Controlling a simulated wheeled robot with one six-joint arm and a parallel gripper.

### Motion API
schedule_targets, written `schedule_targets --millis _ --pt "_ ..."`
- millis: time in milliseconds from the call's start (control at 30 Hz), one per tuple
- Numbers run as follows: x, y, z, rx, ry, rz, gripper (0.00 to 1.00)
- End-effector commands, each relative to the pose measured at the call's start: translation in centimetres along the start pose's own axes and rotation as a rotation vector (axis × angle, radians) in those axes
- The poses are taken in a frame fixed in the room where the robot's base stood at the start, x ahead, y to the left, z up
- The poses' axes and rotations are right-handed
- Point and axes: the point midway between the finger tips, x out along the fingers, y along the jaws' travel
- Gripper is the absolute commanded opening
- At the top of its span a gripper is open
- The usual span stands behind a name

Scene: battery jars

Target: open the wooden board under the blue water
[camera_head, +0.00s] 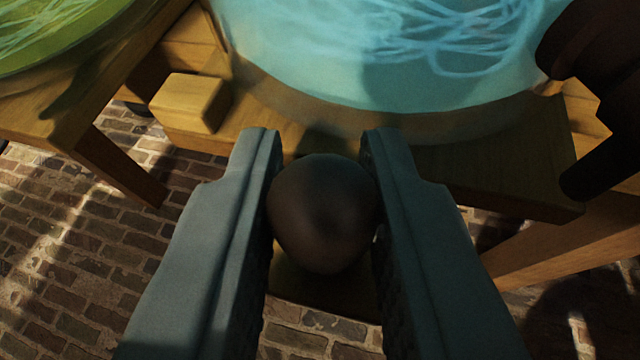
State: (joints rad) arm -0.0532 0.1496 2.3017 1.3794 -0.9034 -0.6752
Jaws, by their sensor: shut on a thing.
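My gripper (320,165) is in the lower middle, with its two grey fingers on either side of a dark round knob (322,215). It is shut on the knob. The wooden board (490,175) lies under a large jar of blue water (440,65) at the top of the view. The knob is in front of the board's near edge; how it joins the board is hidden by the knob and the fingers.
A small wooden block (190,102) stands at the left of the board. A green jar (60,35) sits on a wooden table (70,110) at the upper left. A dark object (590,50) is at the right edge. Brick floor (80,260) lies below.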

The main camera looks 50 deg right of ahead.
Motion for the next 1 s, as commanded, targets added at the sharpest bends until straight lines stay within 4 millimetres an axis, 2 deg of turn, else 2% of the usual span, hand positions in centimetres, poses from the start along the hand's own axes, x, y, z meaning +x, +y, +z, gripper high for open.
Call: schedule_targets --millis 200,600,633,733,1000 --pt "-1.29 -0.36 0.56 0.001 0.000 0.000 0.00" --pt "-1.43 -0.39 0.62 0.001 0.000 0.001 0.00" --pt "-1.43 -0.39 0.62 0.001 0.000 0.001 0.25" --pt "-1.42 -0.39 0.62 0.001 0.000 0.001 0.42" --pt "-1.45 -0.41 0.60 0.001 0.000 0.000 0.42"
